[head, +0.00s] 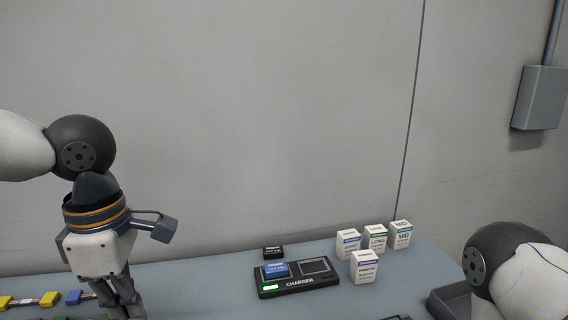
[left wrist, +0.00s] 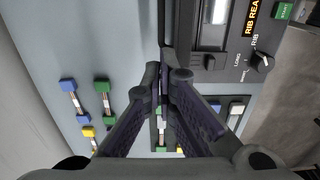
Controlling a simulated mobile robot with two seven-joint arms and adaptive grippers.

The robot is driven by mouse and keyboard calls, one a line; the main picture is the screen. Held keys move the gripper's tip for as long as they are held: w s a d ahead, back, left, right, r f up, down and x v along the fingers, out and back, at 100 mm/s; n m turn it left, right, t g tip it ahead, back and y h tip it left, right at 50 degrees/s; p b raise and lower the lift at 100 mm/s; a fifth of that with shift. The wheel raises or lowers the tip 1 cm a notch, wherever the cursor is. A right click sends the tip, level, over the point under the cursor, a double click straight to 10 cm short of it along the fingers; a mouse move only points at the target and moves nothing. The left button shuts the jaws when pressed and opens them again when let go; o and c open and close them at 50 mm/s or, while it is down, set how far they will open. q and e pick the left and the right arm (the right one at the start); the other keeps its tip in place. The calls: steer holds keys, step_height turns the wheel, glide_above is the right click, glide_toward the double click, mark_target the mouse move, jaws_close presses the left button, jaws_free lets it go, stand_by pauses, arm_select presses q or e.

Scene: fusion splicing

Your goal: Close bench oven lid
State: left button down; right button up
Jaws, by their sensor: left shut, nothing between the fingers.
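A dark bench device (left wrist: 215,62), which looks like the bench oven, fills the upper right of the left wrist view. Its panel has a knob, a lit display reading "RIB REA" and a green START button. A pale slot shows at its top left; I cannot tell how its lid stands. My left gripper (left wrist: 168,75) is shut and empty, its fingertips together beside the device's left edge. I cannot tell whether they touch it. In the head view my left gripper (head: 127,304) points down at the lower left, cut off by the frame. My right gripper is out of view.
Several colour-ended strips (left wrist: 75,98) lie on the blue-grey table left of the device. In the head view a charger (head: 297,282) holds a blue battery, with a black battery (head: 272,252) behind it and small white boxes (head: 364,267) to its right.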

arm_select(q)
steer(key=s+d+f, duration=0.2)
steer(key=s, duration=0.6)
steer(key=shift+f, duration=0.4)
stand_by(1.2)
steer(key=shift+s+f, duration=0.25)
steer(key=shift+f, duration=0.9)
steer(key=shift+s+f, duration=0.2)
steer(key=shift+f, duration=0.95)
steer(key=shift+w, duration=0.15)
step_height(320, 180, up, 7)
